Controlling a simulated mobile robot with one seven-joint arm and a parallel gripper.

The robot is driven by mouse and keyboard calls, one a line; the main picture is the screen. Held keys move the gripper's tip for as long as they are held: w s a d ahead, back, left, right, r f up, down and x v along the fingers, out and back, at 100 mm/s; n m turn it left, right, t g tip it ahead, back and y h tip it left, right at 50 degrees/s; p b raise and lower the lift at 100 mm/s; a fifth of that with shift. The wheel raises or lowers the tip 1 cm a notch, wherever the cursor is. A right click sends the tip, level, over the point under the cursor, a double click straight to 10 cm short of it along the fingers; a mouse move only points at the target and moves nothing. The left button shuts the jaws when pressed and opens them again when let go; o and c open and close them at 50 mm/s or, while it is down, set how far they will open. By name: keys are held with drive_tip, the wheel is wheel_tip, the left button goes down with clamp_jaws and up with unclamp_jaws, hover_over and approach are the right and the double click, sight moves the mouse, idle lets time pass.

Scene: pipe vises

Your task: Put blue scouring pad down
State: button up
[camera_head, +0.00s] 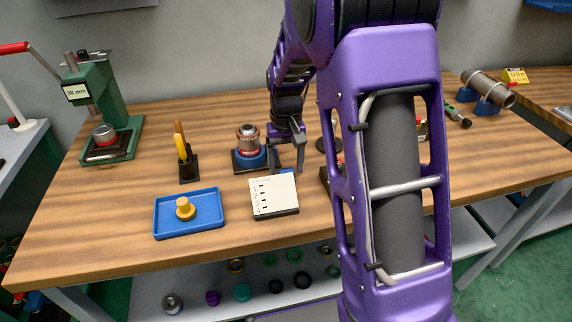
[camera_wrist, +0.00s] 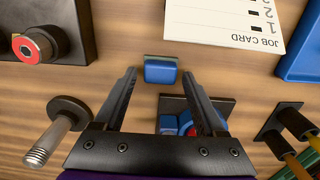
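The blue scouring pad (camera_wrist: 160,71) is a small blue block. It appears to lie on the wooden table between the tips of my gripper (camera_wrist: 159,74), with a gap to each finger. In the head view a small bit of the pad (camera_head: 287,171) shows behind the job card. My gripper (camera_head: 287,166) points down there, low over the table. Its fingers are spread and grip nothing. The pad's underside is hidden.
A job card (camera_head: 273,195) stands just in front. A blue holder with a copper-coloured can (camera_head: 248,137) is close at left.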

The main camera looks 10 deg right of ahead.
sight(286, 170)
drive_tip(key=shift+o, duration=0.6)
drive_tip(key=shift+r, duration=0.1)
wheel_tip(286, 170, up, 12)
drive_tip(key=p, duration=0.2)
drive_tip(key=shift+r, duration=0.1)
